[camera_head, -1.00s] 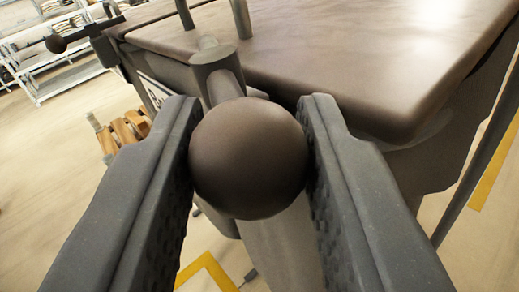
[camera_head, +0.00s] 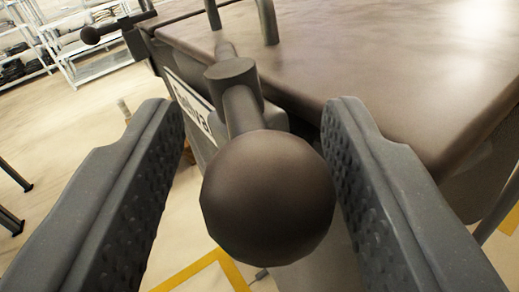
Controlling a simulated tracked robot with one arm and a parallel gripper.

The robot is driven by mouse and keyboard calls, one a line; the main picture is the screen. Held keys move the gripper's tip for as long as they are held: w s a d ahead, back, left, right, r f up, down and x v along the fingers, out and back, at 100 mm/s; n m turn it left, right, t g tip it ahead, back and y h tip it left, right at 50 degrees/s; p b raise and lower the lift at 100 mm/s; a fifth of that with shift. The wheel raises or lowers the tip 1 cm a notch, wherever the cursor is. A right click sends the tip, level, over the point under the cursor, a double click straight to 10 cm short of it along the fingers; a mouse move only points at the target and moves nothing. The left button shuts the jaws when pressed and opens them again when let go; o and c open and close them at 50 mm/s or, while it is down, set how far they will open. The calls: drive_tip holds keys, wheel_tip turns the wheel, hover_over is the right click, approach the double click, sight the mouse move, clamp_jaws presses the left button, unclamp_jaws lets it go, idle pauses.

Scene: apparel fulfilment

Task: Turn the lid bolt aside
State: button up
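The lid bolt's dark round knob (camera_head: 268,198) is large in the middle of the view. Its short shaft (camera_head: 242,108) runs up and away to a collar (camera_head: 231,73) at the edge of the brown lid (camera_head: 350,60). My gripper (camera_head: 262,165) is open, with one finger on each side of the knob. The shaft points down toward me from the lid edge.
Two upright handle posts (camera_head: 267,20) rise from the lid. White shelving (camera_head: 80,50) stands at the back left.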

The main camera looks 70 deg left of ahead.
drive_tip(key=shift+d+f, duration=0.1)
drive_tip(key=shift+d, duration=0.4)
idle(0.4)
drive_tip(key=shift+s+d, duration=0.2)
drive_tip(key=shift+d, duration=0.05)
drive_tip(key=b+v, duration=0.6)
drive_tip(key=v, duration=0.5)
drive_tip(key=shift+s, duration=0.1)
